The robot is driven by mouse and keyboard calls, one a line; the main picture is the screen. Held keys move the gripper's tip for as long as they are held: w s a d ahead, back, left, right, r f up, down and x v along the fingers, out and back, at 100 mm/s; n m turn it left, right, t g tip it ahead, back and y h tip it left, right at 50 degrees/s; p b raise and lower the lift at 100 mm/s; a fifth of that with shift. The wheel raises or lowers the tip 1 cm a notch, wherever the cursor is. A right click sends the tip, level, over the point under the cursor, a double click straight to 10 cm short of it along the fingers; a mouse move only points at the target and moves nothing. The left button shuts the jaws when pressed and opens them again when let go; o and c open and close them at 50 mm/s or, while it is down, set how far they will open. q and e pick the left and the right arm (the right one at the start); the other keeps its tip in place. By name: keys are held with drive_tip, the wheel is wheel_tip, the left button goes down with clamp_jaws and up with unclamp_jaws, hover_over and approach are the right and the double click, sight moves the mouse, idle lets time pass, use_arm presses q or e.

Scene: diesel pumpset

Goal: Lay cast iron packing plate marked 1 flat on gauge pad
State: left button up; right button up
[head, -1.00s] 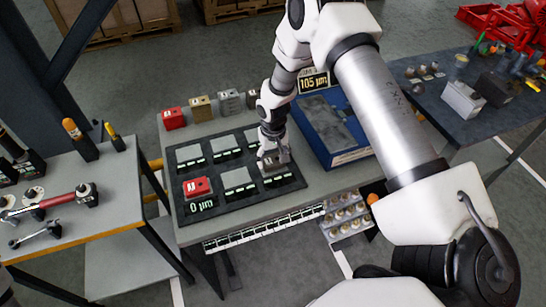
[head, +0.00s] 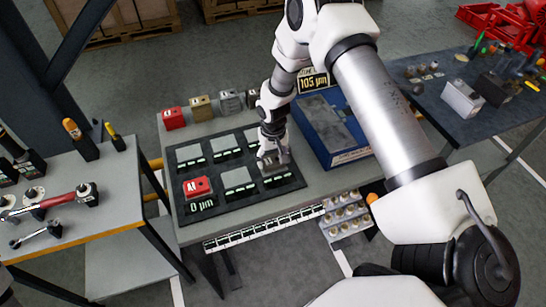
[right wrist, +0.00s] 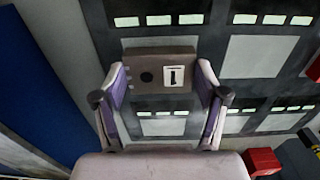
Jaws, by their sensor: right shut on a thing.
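The cast iron packing plate marked 1 (right wrist: 161,71) is a small brown-grey block with a dark hole and a white label bearing a 1. My right gripper (head: 272,162) is shut on it, one finger at each end in the right wrist view (right wrist: 161,82). The plate is level over the front right pad (right wrist: 160,43) of a dark board (head: 232,203); I cannot tell whether it touches. A blue block (head: 351,158) with a grey top and a 105 µm sign (head: 314,83) stands to the right. Which surface is the gauge pad is unclear. My left gripper is not in view.
A red block (head: 197,187) sits on the board's front left pad, above a 0 µm readout (head: 201,204). Red (head: 173,118), brass (head: 201,108) and grey (head: 230,101) blocks line the back edge. The front middle pad (head: 237,178) is bare. A tool bench (head: 95,190) stands left.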

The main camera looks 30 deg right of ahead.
drive_tip(key=shift+f, duration=0.3)
drive_tip(key=shift+f+b, duration=0.35)
drive_tip(key=o, duration=1.7)
drive_tip(key=shift+r, duration=0.1)
drive_tip(key=shift+o, duration=0.2)
wheel_tip(320, 180, up, 12)
wheel_tip(320, 180, up, 6)
drive_tip(key=p, duration=0.5)
